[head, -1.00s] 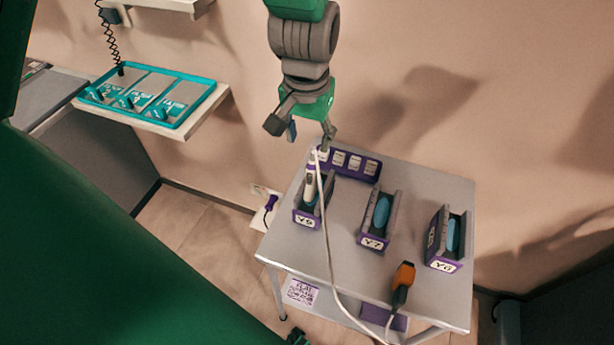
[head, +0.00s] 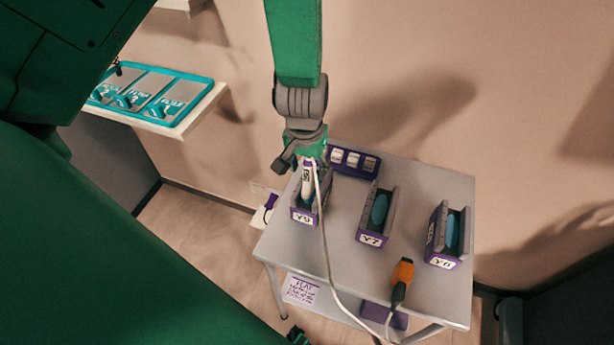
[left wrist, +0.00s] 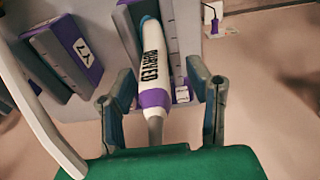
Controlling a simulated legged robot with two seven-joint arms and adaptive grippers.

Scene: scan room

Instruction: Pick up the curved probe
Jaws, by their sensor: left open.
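The curved probe is a white probe (head: 308,186) with a purple band and dark lettering, lying in the left holder (head: 303,217) on the grey table. In the left wrist view the probe (left wrist: 152,50) runs between my fingers, its cable end towards my palm. My left gripper (head: 300,160) is over the rear end of the probe. In the left wrist view its two fingers (left wrist: 162,85) stand open on either side of the probe, with visible gaps. Part of the probe's rear is hidden by the gripper in the head view. My right gripper is not in view.
An orange-and-black device (head: 401,280) lies at the front edge. A white cable (head: 326,262) trails forward. A purple block (head: 353,172) is behind.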

